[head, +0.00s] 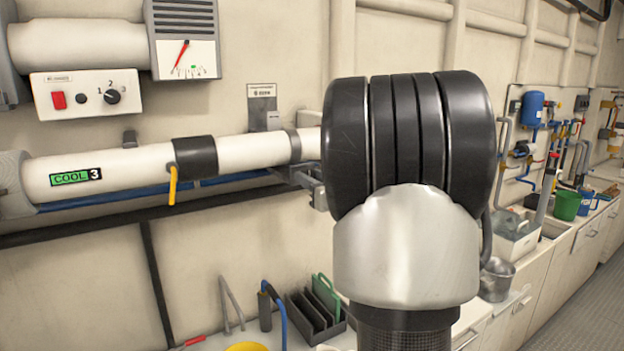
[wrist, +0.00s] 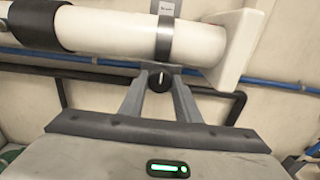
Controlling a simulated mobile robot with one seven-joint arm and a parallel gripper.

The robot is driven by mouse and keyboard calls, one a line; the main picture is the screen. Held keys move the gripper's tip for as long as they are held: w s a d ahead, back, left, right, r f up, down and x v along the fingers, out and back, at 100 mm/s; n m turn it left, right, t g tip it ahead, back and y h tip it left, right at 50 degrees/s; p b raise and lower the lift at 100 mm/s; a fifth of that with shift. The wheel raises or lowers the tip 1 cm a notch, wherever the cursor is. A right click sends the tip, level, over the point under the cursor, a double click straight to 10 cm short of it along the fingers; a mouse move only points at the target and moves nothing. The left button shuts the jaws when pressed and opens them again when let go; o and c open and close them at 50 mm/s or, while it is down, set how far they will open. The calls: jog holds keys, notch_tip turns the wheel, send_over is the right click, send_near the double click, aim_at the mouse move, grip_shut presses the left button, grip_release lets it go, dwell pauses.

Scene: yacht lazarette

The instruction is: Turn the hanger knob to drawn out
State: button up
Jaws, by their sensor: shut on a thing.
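The hanger is a grey strap (wrist: 164,42) around a white pipe (wrist: 200,42) in the wrist view. Below it sits a small round black knob (wrist: 160,81) with a pale upright mark. My gripper (wrist: 160,88) has its two grey fingers shut on the knob, one on each side. In the head view the hanger strap (head: 294,146) shows just left of my arm. Part of my gripper (head: 313,184) shows below the pipe there. The knob is hidden behind my arm in the head view.
A control box (head: 86,93) with a red switch and a dial is on the wall at left. A yellow lever (head: 173,186) hangs from the pipe. A blue pipe (wrist: 275,84) runs behind the gripper. A black rack (head: 315,312) stands below.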

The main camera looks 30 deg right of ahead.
jog(key=shift+f+m+b, duration=0.1)
jog(key=shift+m+b, duration=0.2)
jog(key=shift+b, duration=0.1)
jog(key=m+b, duration=0.2)
jog(key=m, duration=0.6)
jog(key=m+b, duration=0.2)
jog(key=m, duration=0.6)
jog(key=shift+r+m, duration=0.2)
jog(key=shift+m, duration=0.1)
jog(key=m+p, duration=0.1)
jog(key=m, duration=0.3)
jog(key=m+p, duration=0.2)
jog(key=m, duration=0.3)
jog(key=shift+p, duration=0.3)
jog(key=m+p, duration=0.3)
jog(key=m, duration=0.2)
jog(key=shift+m+p, duration=0.95)
jog(key=shift+m, duration=1.15)
